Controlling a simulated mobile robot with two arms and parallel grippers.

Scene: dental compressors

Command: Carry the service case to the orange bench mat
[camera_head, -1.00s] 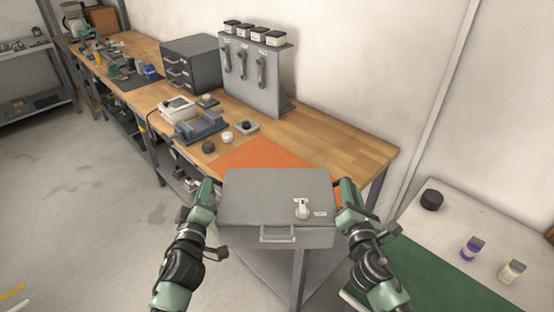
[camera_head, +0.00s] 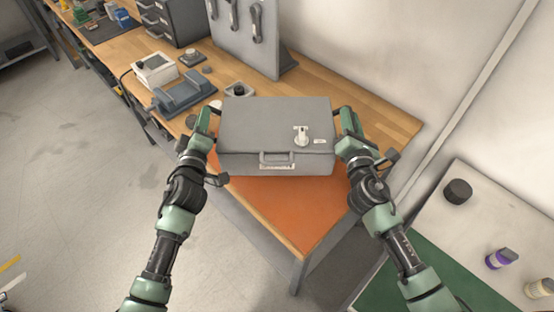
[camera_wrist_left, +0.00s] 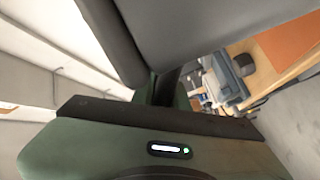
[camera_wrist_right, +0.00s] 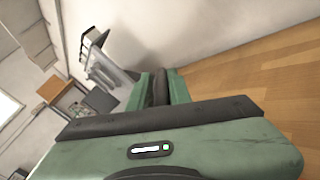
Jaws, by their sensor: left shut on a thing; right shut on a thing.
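The grey service case (camera_head: 272,126) is held level between my two grippers, with its handle facing me and a white latch on its lid. In the head view it is over the orange bench mat (camera_head: 290,205), whose front part shows below the case. I cannot tell whether the case touches the mat. My left gripper (camera_head: 212,118) is shut on the left side of the case. My right gripper (camera_head: 342,120) is shut on its right side. The case also fills the top of the left wrist view (camera_wrist_left: 190,30). The fingertips are mostly hidden.
Behind the case are a blue-grey vise (camera_head: 182,93), a white device (camera_head: 155,69) and a grey tool panel (camera_head: 245,40). Bare wooden bench (camera_head: 375,120) lies to the right. A separate table at right has a green mat (camera_head: 430,270), a black puck (camera_head: 457,191) and bottles.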

